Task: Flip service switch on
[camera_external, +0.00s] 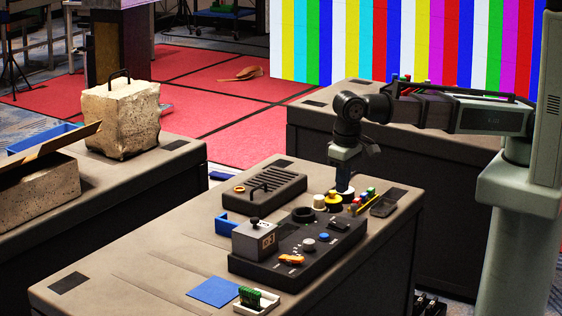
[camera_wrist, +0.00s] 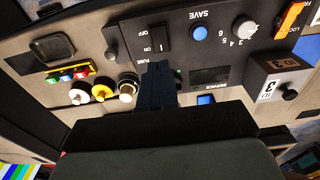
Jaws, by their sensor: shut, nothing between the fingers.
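The black control panel (camera_external: 272,258) lies on the near table. Its black rocker switch (camera_wrist: 160,38) shows in the wrist view beside upside-down ON and OFF marks; I cannot tell which side is pressed. It also shows in the external view (camera_external: 340,224). A SERVICE label (camera_wrist: 203,86) sits lower on the panel by a dark rectangle (camera_wrist: 208,75). I cannot tell whether this label belongs to the rocker. My gripper (camera_external: 345,190) is shut and empty, pointing down near the panel's far end. In the wrist view its fingers (camera_wrist: 160,80) hide part of the panel below the rocker.
A blue button (camera_wrist: 200,33), white knob (camera_wrist: 245,28) and orange lever (camera_external: 290,260) are on the panel. A grey box (camera_external: 254,242) stands at its left. Yellow and white round parts (camera_wrist: 102,92) stand close to my fingers. The table's left part is mostly clear.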

